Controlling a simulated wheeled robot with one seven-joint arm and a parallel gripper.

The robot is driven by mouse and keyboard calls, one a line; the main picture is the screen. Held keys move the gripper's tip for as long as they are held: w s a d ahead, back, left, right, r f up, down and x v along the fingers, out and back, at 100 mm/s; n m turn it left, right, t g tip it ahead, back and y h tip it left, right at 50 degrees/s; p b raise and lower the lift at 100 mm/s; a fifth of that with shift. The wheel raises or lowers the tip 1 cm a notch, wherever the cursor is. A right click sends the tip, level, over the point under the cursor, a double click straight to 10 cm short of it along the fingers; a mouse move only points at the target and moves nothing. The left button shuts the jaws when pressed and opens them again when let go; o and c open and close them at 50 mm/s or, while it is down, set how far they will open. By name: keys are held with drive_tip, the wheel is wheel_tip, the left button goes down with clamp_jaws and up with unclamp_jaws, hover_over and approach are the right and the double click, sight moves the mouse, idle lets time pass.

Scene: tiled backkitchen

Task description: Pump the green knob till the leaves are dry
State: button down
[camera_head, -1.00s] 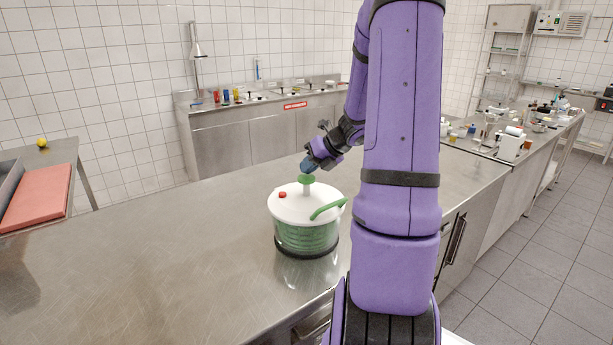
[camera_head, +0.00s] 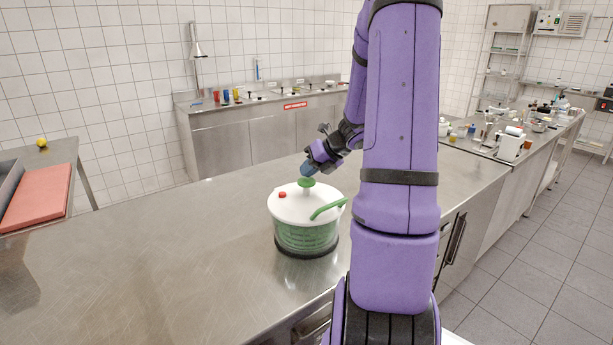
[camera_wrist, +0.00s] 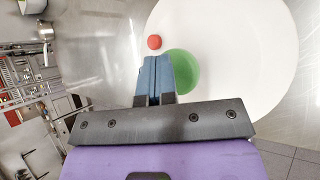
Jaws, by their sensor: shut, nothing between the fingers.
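The salad spinner stands upright on the steel counter in the head view, with a white lid (camera_head: 290,206), a clear bowl (camera_head: 305,238) with green inside, and a dark base. The green knob (camera_head: 306,182) sits at the lid's centre, low, with little of its stem showing. It also shows in the wrist view (camera_wrist: 184,72). My gripper (camera_head: 308,170) is shut and empty, its blue fingertips (camera_wrist: 153,72) pointing down at the knob's top. They appear to touch it, though the exact contact is hard to tell. The leaves cannot be made out clearly through the bowl wall.
A red button (camera_head: 282,195) and a green handle (camera_head: 328,208) are on the lid. The steel counter (camera_head: 150,265) is clear to the left. A red board (camera_head: 38,195) lies on a side table at far left.

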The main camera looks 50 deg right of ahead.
drive_tip(key=shift+f, duration=0.9)
idle(0.8)
drive_tip(key=shift+r, duration=2.2)
drive_tip(key=shift+r, duration=0.1)
drive_tip(key=shift+r, duration=2.4)
drive_tip(key=shift+a, duration=0.1)
